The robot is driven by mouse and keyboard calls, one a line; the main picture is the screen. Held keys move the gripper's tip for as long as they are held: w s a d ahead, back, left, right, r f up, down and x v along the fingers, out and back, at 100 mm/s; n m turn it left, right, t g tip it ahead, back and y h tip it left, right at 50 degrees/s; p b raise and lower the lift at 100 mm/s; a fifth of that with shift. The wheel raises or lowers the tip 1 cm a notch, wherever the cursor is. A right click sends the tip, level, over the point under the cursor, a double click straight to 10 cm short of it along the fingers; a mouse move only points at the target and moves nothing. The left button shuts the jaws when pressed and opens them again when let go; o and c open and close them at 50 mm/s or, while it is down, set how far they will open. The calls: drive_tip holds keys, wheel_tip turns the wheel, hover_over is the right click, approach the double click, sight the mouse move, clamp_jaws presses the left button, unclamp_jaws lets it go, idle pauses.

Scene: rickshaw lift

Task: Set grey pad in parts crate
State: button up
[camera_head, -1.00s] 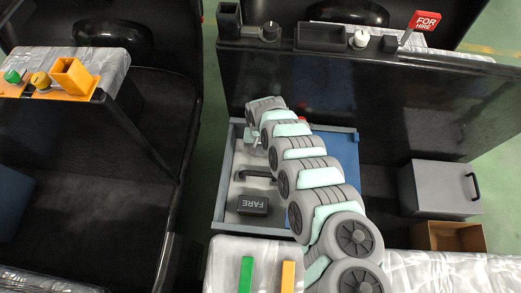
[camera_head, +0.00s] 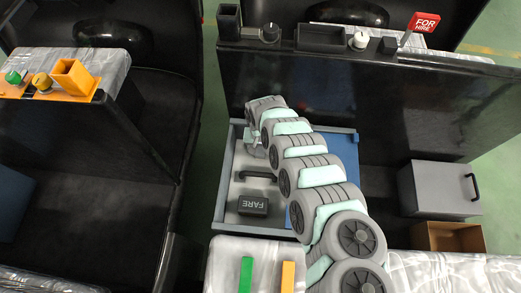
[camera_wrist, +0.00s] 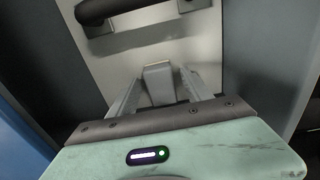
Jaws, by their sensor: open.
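My gripper (camera_wrist: 160,98) is open, low over the grey tray inside the rickshaw. In the wrist view a small grey block (camera_wrist: 159,82), possibly the grey pad, lies between the two fingers; I cannot tell whether they touch it. In the head view my gripper (camera_head: 255,146) is at the upper left of the tray, partly hidden by my arm, and the block cannot be made out. An open brown box (camera_head: 448,237), probably the parts crate, stands at the right; its inside is mostly hidden.
The blue-grey tray (camera_head: 225,185) holds a black handle (camera_head: 258,174), also in the wrist view (camera_wrist: 110,10), and a black FARE block (camera_head: 253,205). A grey box with a handle (camera_head: 435,190) stands behind the brown box. A black partition (camera_head: 400,110) rises behind the tray.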

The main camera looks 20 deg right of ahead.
sight(261, 150)
wheel_tip(261, 150, up, 11)
drive_tip(key=p, duration=0.4)
drive_tip(key=shift+r, duration=0.15)
drive_tip(key=shift+w, duration=0.1)
